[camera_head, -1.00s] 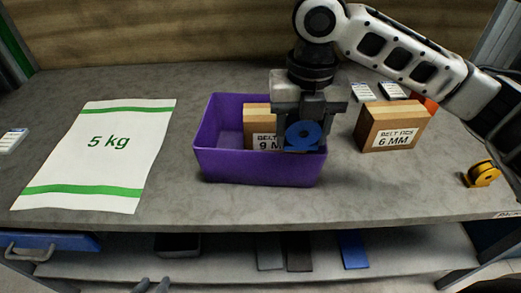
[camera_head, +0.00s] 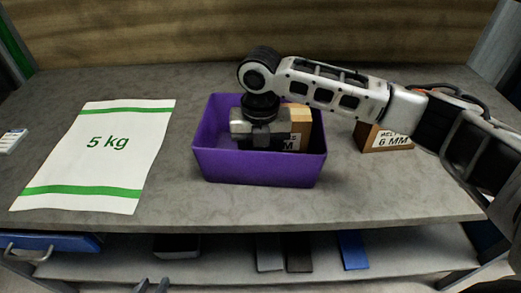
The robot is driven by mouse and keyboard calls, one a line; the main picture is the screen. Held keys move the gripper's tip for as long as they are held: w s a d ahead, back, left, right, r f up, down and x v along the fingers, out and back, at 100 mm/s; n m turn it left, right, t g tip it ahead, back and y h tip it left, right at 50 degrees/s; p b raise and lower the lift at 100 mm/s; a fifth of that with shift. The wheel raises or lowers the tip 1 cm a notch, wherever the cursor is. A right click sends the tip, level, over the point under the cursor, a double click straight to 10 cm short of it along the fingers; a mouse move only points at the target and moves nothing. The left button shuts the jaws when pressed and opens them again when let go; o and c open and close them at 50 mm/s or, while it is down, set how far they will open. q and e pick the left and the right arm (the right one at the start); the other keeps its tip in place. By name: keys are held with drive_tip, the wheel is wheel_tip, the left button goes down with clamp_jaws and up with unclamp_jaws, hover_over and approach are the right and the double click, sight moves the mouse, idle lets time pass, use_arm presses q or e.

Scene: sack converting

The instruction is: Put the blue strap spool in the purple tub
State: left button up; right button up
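The purple tub (camera_head: 258,168) stands on the grey bench, left of the picture's centre line. My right gripper (camera_head: 261,132) points down inside the tub's left and middle part, its fingers hidden behind the front wall. The blue strap spool is not visible now; whether the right gripper holds it inside the tub cannot be seen. A cardboard box (camera_head: 302,121) stands in the tub to the right of the gripper, partly covered.
A white 5 kg sack sheet (camera_head: 104,150) lies flat on the left. A 6 MM box (camera_head: 388,140) stands right of the tub, partly behind my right arm. Bare bench lies in front of the tub. A shelf (camera_head: 215,268) runs below.

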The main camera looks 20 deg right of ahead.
drive_tip(key=shift+f, duration=0.55)
drive_tip(key=o, duration=1)
drive_tip(key=shift+r, duration=0.15)
wheel_tip(320, 180, up, 12)
drive_tip(key=shift+r, duration=0.5)
